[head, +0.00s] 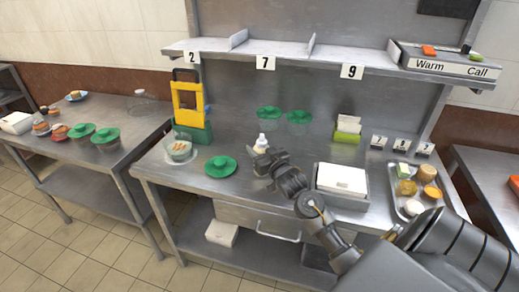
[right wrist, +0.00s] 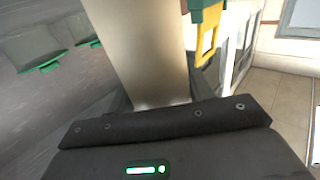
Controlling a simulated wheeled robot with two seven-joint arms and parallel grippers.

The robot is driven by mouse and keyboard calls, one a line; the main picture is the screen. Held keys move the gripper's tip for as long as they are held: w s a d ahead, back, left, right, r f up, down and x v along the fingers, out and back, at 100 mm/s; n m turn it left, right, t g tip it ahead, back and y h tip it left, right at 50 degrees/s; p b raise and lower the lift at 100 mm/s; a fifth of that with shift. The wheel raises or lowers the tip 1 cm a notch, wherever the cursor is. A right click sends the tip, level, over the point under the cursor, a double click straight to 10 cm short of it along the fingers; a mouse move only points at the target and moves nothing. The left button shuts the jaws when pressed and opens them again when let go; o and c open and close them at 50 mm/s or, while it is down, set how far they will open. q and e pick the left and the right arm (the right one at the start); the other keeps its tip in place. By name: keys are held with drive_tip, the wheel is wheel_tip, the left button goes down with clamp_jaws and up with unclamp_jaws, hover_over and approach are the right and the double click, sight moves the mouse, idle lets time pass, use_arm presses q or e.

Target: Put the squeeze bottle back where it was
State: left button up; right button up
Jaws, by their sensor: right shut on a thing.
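The squeeze bottle (head: 262,141) is small and white with a narrow tip, and stands about upright over the middle of the counter (head: 222,196). My right gripper (head: 266,156) is shut on it from the front and hides its lower part. In the right wrist view the bottle (right wrist: 148,55) is a large pale column between the fingers. I cannot tell whether its base touches the counter. My left gripper is not in view.
A green lid (head: 221,166) and a bowl (head: 179,151) lie left of the bottle. A yellow-and-green stand (head: 188,103) is behind them. A white-topped box (head: 341,180) and a tray of food (head: 412,211) are to the right. A numbered shelf (head: 290,55) hangs above.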

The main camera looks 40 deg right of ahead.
drive_tip(key=shift+f, duration=0.15)
drive_tip(key=o, duration=0.7)
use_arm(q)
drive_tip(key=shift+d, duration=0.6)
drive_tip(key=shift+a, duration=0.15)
use_arm(e)
drive_tip(key=shift+s+a, duration=0.1)
drive_tip(key=shift+s, duration=0.15)
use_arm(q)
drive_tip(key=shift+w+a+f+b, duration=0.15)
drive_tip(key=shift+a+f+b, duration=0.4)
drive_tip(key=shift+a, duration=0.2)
use_arm(e)
drive_tip(key=s, duration=0.3)
drive_tip(key=s+a, duration=0.1)
drive_tip(key=s, duration=0.3)
drive_tip(key=s+a, duration=0.1)
drive_tip(key=s, duration=0.3)
drive_tip(key=shift+s+r, duration=0.15)
drive_tip(key=shift+r, duration=0.05)
